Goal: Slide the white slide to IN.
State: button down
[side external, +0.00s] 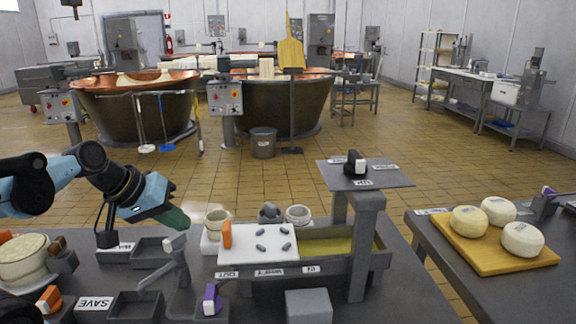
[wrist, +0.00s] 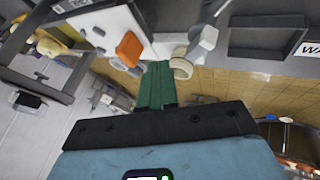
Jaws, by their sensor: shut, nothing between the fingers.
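The white slide (side external: 257,255) is a flat white plate with several small grey pieces on it and an orange handle (side external: 227,234) at its left end. It lies over the left part of a grey trough, above the OUT label (side external: 223,275). The IN label (side external: 311,269) is on the trough's front edge, just past the plate's right end. My gripper (side external: 180,222) has green fingers, shut and empty, left of the orange handle and apart from it. In the wrist view the fingers (wrist: 156,82) point toward the area beside the orange handle (wrist: 130,48) and white plate (wrist: 100,28).
White cups (side external: 298,214) stand behind the plate. A grey lever post (side external: 177,262) and purple knob (side external: 210,300) stand in front-left. A grey column (side external: 367,245) with an upper shelf (side external: 390,180) rises at the right. Open trays (side external: 135,306) lie at left.

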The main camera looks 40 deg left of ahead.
jog(key=w+d+f, duration=0.2)
jog(key=w+d, duration=0.1)
jog(key=w, duration=0.1)
jog(key=shift+w+f, duration=0.2)
jog(key=shift+w, duration=0.15)
jog(key=shift+d, duration=0.1)
dwell(0.3)
send_over(295, 244)
jog(key=shift+w, duration=0.1)
dwell(0.4)
dwell(0.4)
